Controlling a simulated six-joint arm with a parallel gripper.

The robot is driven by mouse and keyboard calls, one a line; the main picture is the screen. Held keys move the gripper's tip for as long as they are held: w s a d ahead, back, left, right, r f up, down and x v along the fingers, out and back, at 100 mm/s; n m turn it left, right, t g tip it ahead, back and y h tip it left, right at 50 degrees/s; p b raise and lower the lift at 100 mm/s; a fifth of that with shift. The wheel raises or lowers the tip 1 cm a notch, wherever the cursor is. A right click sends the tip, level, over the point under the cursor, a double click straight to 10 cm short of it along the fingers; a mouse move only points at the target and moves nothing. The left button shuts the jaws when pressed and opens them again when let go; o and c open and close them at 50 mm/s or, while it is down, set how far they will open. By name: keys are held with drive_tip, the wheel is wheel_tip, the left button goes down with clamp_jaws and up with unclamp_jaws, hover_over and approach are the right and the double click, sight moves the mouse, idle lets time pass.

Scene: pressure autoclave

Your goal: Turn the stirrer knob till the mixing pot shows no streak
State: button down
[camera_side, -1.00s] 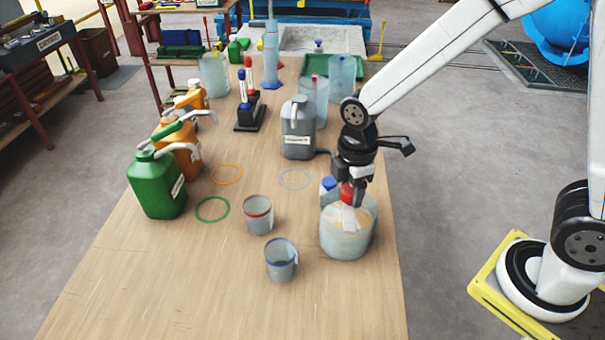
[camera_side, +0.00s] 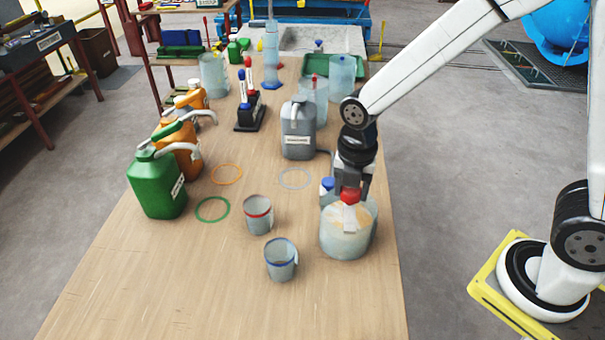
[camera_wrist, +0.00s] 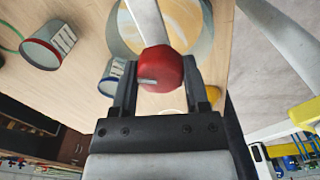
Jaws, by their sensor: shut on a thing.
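The mixing pot (camera_side: 346,236) is a wide translucent tub at the right edge of the table. A pale bar crosses its top, and orange-tan streaks show on the contents (camera_wrist: 183,22) in the wrist view. The red stirrer knob (camera_side: 350,195) sits above the bar; in the wrist view the knob (camera_wrist: 160,69) has a pale pointer mark. My gripper (camera_side: 352,190) points down over the pot. In the wrist view my gripper (camera_wrist: 161,80) has a finger on each side of the knob, shut on it.
Two small cups, one red-rimmed (camera_side: 258,215) and one blue-rimmed (camera_side: 281,262), stand left of the pot. A blue-capped container (camera_side: 327,187) is close behind the pot. A grey can (camera_side: 298,130) and a green can (camera_side: 157,185) stand farther away. The front-left table is clear.

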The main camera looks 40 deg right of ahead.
drive_tip(key=shift+r+n, duration=0.1)
drive_tip(key=shift+n, duration=1.3)
drive_tip(key=shift+w, duration=0.1)
drive_tip(key=shift+c, duration=0.4)
unclamp_jaws()
drive_tip(key=shift+r, duration=3.85)
